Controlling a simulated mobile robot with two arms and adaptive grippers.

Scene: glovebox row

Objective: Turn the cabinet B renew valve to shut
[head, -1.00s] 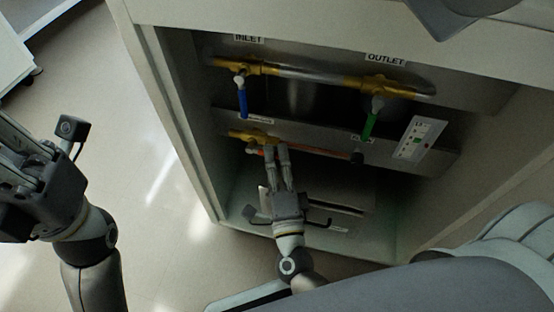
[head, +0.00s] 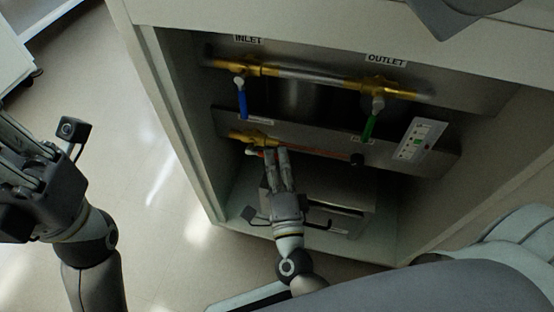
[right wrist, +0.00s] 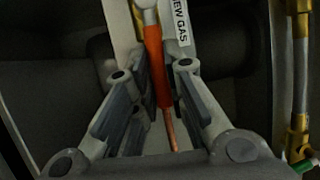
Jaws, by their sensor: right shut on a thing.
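The renew valve is a brass fitting (head: 250,137) on the lower panel inside the open cabinet. Its orange lever (right wrist: 153,65) shows between my right fingers in the right wrist view, beside a white label ending in "EW GAS" (right wrist: 181,22). In the head view the lever lies roughly along the thin copper pipe (head: 322,154), mostly hidden by my fingers. My right gripper (head: 277,152) is shut on the orange lever. My left gripper (head: 20,175) is outside the cabinet at the left, its fingertips cut off by the frame.
Above are a blue lever (head: 242,103) under INLET and a green lever (head: 369,127) under OUTLET, both hanging down from the brass pipe. A panel with small indicators (head: 420,139) is at right. A grey box (head: 345,190) stands below. Cabinet side walls flank my right arm.

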